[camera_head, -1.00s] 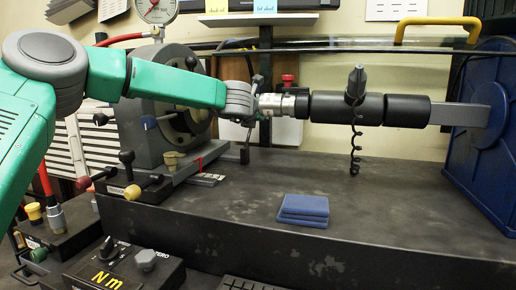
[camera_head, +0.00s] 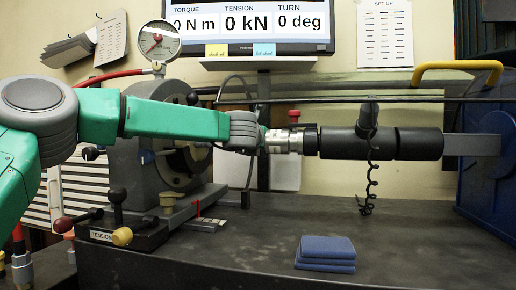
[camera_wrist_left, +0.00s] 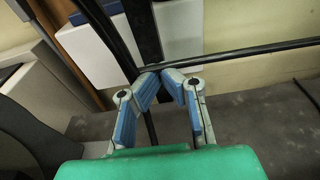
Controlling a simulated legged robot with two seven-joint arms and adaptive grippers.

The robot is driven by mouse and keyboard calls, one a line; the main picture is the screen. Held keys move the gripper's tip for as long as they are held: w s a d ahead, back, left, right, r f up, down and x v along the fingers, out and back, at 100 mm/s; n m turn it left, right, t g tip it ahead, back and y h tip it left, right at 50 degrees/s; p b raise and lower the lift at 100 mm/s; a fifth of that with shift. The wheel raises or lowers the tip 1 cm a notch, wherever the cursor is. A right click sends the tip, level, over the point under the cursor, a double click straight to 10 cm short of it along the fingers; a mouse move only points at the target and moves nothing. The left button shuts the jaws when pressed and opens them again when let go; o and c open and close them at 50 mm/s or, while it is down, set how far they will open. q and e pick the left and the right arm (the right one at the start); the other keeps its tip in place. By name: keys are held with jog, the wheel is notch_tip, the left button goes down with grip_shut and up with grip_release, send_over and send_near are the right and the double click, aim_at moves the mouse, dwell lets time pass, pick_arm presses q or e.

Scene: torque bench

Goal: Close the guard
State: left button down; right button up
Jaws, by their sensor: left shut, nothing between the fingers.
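A long black rail (camera_head: 350,101) with a yellow handle (camera_head: 455,66) at its right runs behind the machine. It appears to belong to the guard; it stands back from the horizontal black cylinder (camera_head: 345,143), which is uncovered. My left arm reaches in from the left, its wrist beside the silver collar (camera_head: 285,140). The left gripper is mostly hidden behind the wrist there. In the left wrist view, my left gripper (camera_wrist_left: 161,74) is shut and empty, its tips overlapping the rail (camera_wrist_left: 240,54); I cannot tell whether they touch. My right gripper is out of view.
A blue housing (camera_head: 489,165) stands at the right. A coiled cord (camera_head: 368,185) hangs from the cylinder. Folded blue cloths (camera_head: 325,254) lie on the dark bench top (camera_head: 420,235). A tension block (camera_head: 120,228) with knobs sits at left. A monitor (camera_head: 250,28) hangs behind.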

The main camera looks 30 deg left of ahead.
pick_arm(q)
jog(key=shift+s+d+r, duration=0.15)
jog(key=shift+d, duration=0.05)
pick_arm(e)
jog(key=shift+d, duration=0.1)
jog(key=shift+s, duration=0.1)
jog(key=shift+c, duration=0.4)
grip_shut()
pick_arm(q)
jog(key=v, duration=0.7)
jog(key=shift+s, duration=0.35)
